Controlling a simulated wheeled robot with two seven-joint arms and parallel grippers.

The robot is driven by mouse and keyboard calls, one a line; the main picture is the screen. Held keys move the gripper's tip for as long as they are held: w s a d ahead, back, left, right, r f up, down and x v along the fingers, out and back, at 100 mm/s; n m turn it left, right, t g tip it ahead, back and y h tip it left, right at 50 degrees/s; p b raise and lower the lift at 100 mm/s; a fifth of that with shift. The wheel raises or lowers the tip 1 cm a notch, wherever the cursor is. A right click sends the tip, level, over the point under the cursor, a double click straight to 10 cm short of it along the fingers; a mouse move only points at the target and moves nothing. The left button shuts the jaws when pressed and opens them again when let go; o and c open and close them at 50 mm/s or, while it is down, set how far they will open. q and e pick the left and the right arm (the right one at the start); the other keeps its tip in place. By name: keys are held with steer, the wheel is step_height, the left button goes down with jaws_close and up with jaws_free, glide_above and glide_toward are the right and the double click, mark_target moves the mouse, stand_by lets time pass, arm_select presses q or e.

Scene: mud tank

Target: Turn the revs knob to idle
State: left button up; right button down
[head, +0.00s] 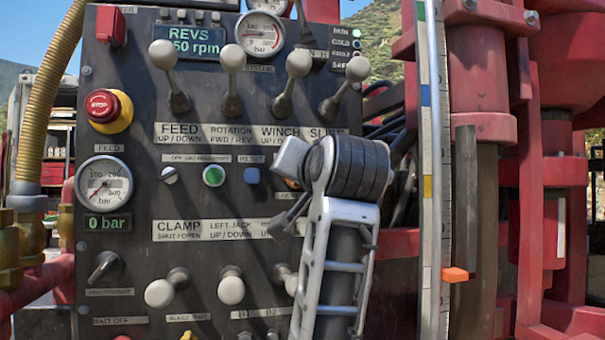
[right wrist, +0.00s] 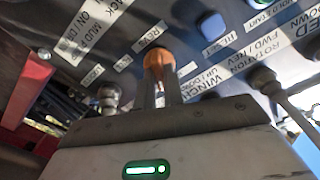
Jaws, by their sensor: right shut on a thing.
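The revs knob (right wrist: 158,62) is orange and sits on the dark panel beside a REVS label in the right wrist view. My right gripper (right wrist: 161,88) is shut on it, with one finger on each side. In the head view my right arm and wrist cover most of the knob, and only an orange sliver (head: 291,183) shows. Its pointer direction and idle mark cannot be made out. The REVS display (head: 190,41) is lit and ends in "50 rpm"; a lever ball hides its first digit. My left gripper is not in view.
Several grey ball-topped levers (head: 232,58) stand out from the panel above, with more along the bottom. A red emergency stop (head: 103,106) and a pressure gauge (head: 103,183) are at left. A ruled vertical mast strip (head: 434,130) with an orange marker stands right of my wrist.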

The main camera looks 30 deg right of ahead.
steer(key=n+p, duration=0.2)
steer(key=n, duration=0.3)
steer(key=shift+a, duration=0.1)
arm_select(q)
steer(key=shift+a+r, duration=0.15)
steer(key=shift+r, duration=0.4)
arm_select(e)
steer(key=c, duration=1.5)
jaws_free()
steer(key=shift+s, duration=0.1)
arm_select(q)
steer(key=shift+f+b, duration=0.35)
steer(key=shift+b, duration=0.35)
arm_select(e)
steer(key=v, duration=1.5)
steer(key=shift+s+a, duration=0.15)
steer(key=shift+s, duration=0.25)
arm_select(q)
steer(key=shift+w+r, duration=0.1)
